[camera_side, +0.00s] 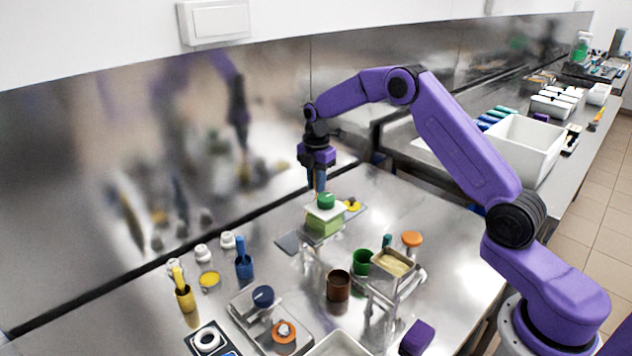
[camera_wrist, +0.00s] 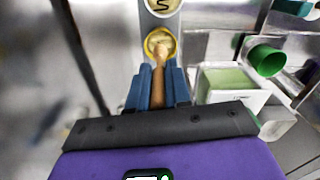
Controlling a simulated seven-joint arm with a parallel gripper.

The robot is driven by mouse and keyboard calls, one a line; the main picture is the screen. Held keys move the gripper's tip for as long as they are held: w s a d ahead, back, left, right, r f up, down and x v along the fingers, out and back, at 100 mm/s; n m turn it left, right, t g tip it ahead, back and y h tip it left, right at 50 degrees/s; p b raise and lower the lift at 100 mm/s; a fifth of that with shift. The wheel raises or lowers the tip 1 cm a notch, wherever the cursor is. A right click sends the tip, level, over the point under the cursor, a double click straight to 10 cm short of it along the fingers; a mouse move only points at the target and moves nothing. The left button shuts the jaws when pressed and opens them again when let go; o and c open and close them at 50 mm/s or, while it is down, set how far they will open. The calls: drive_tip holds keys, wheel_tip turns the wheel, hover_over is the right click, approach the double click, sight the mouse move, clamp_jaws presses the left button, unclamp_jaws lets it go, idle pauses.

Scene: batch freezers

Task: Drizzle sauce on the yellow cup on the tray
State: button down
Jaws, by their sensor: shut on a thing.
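My gripper (camera_side: 319,188) points down over the far side of the steel table. In the wrist view its blue fingers (camera_wrist: 158,88) are shut on a slim brown tool (camera_wrist: 158,85), whose far end overlaps a yellow-rimmed round thing (camera_wrist: 149,42). I cannot tell whether they touch. Beyond it a pale-filled round cup (camera_wrist: 175,6) with a dark squiggle is cut by the top edge. Both lie along a grey tray (camera_wrist: 145,26). In the side view a yellow cup (camera_side: 353,206) is on the tray (camera_side: 360,214), just right of my gripper. The tool's lower end is hidden there.
A green tub (camera_side: 324,224) with a green cup (camera_side: 326,201) at its top stands close in front of my gripper. A stand with a pale pan (camera_side: 393,262), a brown cup (camera_side: 338,286) and several tools fill the front. The back wall is close behind.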

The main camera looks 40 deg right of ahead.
drive_tip(key=shift+s+a, duration=0.15)
drive_tip(key=shift+a, duration=0.55)
drive_tip(key=shift+d, duration=0.8)
drive_tip(key=shift+a, duration=0.8)
idle(1.5)
drive_tip(key=shift+d, duration=0.8)
drive_tip(key=shift+a, duration=0.2)
drive_tip(key=shift+a, duration=0.35)
drive_tip(key=shift+a, duration=0.25)
idle(0.4)
wheel_tip(320, 180, up, 7)
idle(0.8)
